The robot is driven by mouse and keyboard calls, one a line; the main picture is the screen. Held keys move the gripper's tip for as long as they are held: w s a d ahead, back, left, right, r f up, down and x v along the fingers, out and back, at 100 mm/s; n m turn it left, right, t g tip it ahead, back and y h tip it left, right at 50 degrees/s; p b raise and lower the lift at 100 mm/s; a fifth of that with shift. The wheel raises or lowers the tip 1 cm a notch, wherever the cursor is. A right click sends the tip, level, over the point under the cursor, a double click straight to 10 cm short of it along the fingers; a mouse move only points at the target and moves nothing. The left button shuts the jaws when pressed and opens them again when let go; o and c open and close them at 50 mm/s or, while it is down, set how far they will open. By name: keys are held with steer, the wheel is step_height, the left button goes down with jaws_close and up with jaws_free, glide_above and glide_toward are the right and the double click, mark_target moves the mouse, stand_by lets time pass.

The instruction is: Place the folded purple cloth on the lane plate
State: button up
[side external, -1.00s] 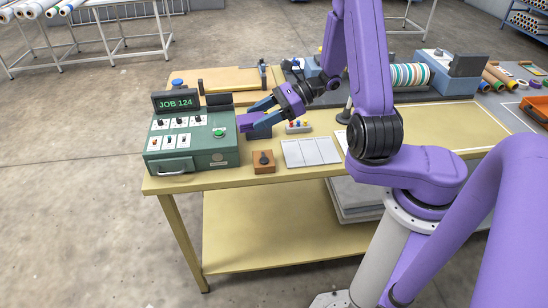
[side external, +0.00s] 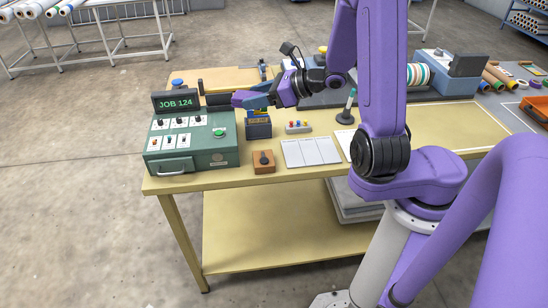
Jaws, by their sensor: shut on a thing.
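The folded purple cloth (side external: 245,98) is in the fingers of my gripper (side external: 258,97), which is shut on it. The cloth is held above a small dark blue holder (side external: 258,128) beside the green control box. A pale flat plate divided into lanes (side external: 311,152) lies near the table's front edge, to the right of and below the gripper in the picture. Its visible surface is bare. I cannot tell for sure that it is the lane plate.
A small orange box with a knob (side external: 264,162), a little block with coloured buttons (side external: 298,127) and a dark-based stand (side external: 346,115) surround the plate.

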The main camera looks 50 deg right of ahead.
steer(key=shift+m+t+h, duration=0.3)
steer(key=shift+m+h, duration=0.3)
steer(key=r, duration=0.4)
steer(key=shift+w+a+r, duration=0.2)
steer(key=shift+w+r, duration=0.1)
steer(key=shift+r, duration=0.1)
steer(key=s+d+f, duration=0.3)
steer(key=d+f, duration=0.4)
steer(key=f, duration=0.3)
steer(key=n+y, duration=0.1)
glide_above(301, 153)
step_height(301, 153, down, 7)
steer(key=shift+f, duration=3.25)
steer(key=shift+f, duration=0.6)
steer(key=o, duration=1.2)
